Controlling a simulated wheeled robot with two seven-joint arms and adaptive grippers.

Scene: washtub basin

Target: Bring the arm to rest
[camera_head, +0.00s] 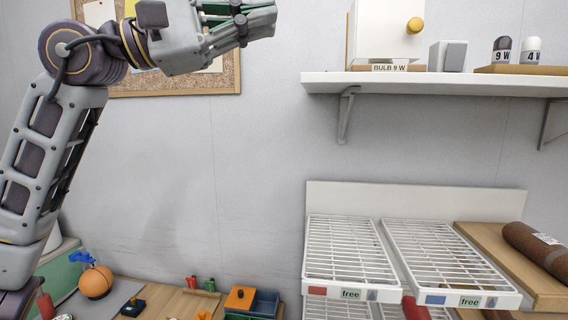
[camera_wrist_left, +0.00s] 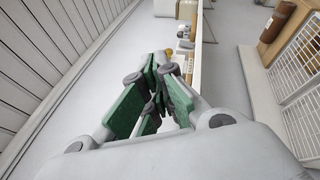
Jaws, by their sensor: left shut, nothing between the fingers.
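My left arm (camera_head: 50,150) rises from the lower left in the head view and bends at the top towards the right. My left gripper (camera_head: 262,18) is raised high in front of the wall, left of the shelf, with its fingers pointing right. It is shut and empty. In the left wrist view the green-padded fingers (camera_wrist_left: 155,85) meet and hold nothing. My right gripper is in neither view.
A white shelf (camera_head: 440,86) carries a white box with a yellow knob (camera_head: 415,25), a grey block (camera_head: 447,56) and two bulbs. White wire racks (camera_head: 350,255) stand below. A cork board (camera_head: 225,75) hangs behind the gripper. An orange ball-like object (camera_head: 96,283) sits lower left.

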